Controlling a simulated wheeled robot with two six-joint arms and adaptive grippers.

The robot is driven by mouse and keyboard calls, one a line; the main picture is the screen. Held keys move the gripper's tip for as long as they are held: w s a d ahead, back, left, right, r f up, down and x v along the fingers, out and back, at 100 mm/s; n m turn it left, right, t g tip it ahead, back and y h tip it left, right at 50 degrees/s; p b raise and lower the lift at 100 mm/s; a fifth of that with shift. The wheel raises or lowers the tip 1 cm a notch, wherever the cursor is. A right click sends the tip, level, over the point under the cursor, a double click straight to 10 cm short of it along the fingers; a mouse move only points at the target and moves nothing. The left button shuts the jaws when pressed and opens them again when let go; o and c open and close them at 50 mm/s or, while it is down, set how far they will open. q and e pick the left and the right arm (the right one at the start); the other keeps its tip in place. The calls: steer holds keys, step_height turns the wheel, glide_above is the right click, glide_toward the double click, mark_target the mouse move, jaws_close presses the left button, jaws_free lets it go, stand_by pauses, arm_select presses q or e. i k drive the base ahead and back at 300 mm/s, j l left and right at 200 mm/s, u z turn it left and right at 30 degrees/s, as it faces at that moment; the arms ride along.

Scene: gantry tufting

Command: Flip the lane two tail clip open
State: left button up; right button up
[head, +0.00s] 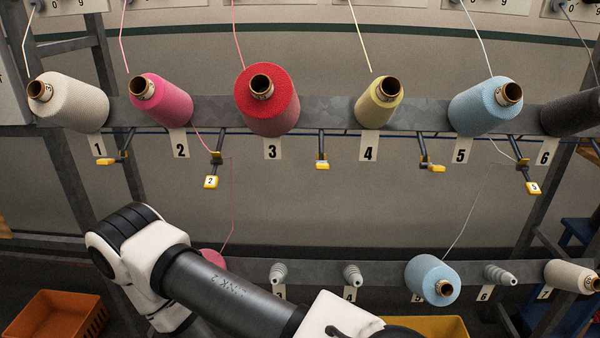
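Another pink strand drops nearby to a lower pink cone (211,259), mostly hidden by my arm. Neither gripper shows; an arm of mine crosses the lower left and middle.
Neighbouring clips hang at lane one (106,161), lane three (322,162) and lane five (531,186). Upper cones, such as the red one (270,108), jut forward from the rail. Below are a lower rail (320,274), an orange crate (58,318) and a yellow bin (440,326).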

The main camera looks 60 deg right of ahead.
mark_target(211, 182)
steer(key=z, duration=1.5)
